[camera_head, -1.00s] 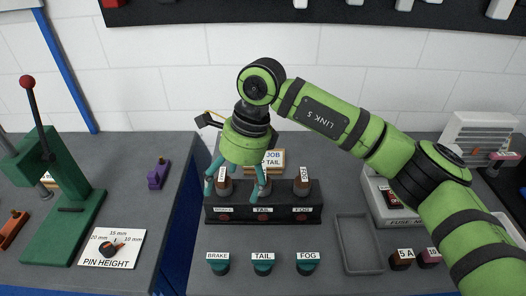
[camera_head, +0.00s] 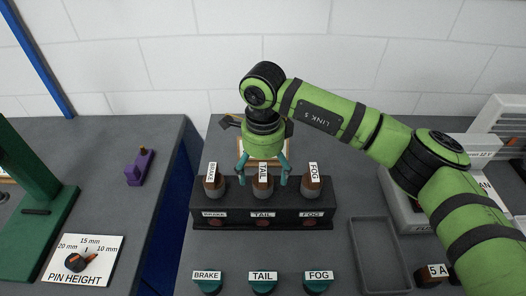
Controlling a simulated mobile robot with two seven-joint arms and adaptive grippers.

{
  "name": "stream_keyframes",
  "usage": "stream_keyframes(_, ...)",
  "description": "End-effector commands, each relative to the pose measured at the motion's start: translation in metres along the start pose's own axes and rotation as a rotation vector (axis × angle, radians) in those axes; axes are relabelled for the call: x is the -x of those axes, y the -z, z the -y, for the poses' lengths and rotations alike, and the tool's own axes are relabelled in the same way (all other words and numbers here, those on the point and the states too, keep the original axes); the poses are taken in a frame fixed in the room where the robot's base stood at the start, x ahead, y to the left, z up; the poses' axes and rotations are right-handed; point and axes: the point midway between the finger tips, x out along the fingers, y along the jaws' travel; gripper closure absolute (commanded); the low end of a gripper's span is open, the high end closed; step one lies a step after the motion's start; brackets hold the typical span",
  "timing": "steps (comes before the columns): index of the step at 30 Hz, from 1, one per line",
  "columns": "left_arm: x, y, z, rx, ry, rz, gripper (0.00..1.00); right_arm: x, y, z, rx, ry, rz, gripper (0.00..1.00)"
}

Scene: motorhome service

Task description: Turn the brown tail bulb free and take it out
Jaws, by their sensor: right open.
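The brown tail bulb (camera_head: 263,188) stands upright in the middle socket of a black lamp block (camera_head: 240,219), with a white TAIL label on it. The brown brake bulb (camera_head: 213,186) is to its left and the brown fog bulb (camera_head: 313,186) to its right. My right gripper (camera_head: 263,178) points down over the tail bulb, its teal fingers open on both sides of the bulb's top. I cannot tell whether they touch it. My left gripper is out of view.
Teal-based parts labelled BRAKE (camera_head: 207,282), TAIL (camera_head: 263,283) and FOG (camera_head: 318,282) stand in front of the block. An empty grey tray (camera_head: 356,262) lies to the right. A job card behind is mostly hidden. A gap separates the left bench (camera_head: 110,190).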

Motion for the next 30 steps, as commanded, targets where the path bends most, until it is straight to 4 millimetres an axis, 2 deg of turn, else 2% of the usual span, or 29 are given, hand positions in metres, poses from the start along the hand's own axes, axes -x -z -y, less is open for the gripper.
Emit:
stream_keyframes(6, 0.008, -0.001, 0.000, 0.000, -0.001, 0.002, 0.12, -0.014, 0.000, 0.000, 0.000, 0.000, 0.000, 0.12)
stream_keyframes(13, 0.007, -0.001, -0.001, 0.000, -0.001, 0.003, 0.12, -0.016, 0.000, 0.000, 0.000, 0.001, 0.000, 0.12)
stream_keyframes(14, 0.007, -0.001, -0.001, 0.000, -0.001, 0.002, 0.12, -0.016, 0.000, 0.000, 0.000, 0.001, 0.000, 0.16)
stream_keyframes(15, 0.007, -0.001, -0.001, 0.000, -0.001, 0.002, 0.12, -0.016, 0.000, 0.000, 0.000, 0.001, 0.000, 0.32)
stream_keyframes(17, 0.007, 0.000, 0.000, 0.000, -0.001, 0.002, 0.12, -0.016, 0.000, 0.000, 0.000, 0.001, 0.000, 0.56)
stream_keyframes(18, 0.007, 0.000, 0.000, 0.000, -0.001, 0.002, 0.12, -0.016, 0.000, 0.000, 0.000, 0.001, 0.000, 0.72)
stream_keyframes(19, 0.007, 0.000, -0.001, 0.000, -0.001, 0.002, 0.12, -0.016, 0.000, 0.000, 0.000, 0.000, -0.001, 0.80)
stream_keyframes(23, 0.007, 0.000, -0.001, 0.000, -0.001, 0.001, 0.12, -0.016, 0.000, -0.001, 0.001, -0.003, -0.001, 0.81)
stream_keyframes(24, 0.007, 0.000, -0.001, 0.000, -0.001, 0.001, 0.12, -0.016, 0.000, -0.001, 0.002, -0.003, -0.001, 0.65)
stream_keyframes(27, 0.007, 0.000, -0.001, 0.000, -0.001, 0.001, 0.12, -0.017, 0.000, -0.002, 0.002, -0.004, -0.001, 1.00)
stream_keyframes(30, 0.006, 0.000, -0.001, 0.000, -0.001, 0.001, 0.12, -0.018, -0.001, -0.002, 0.008, -0.005, -0.002, 1.00)
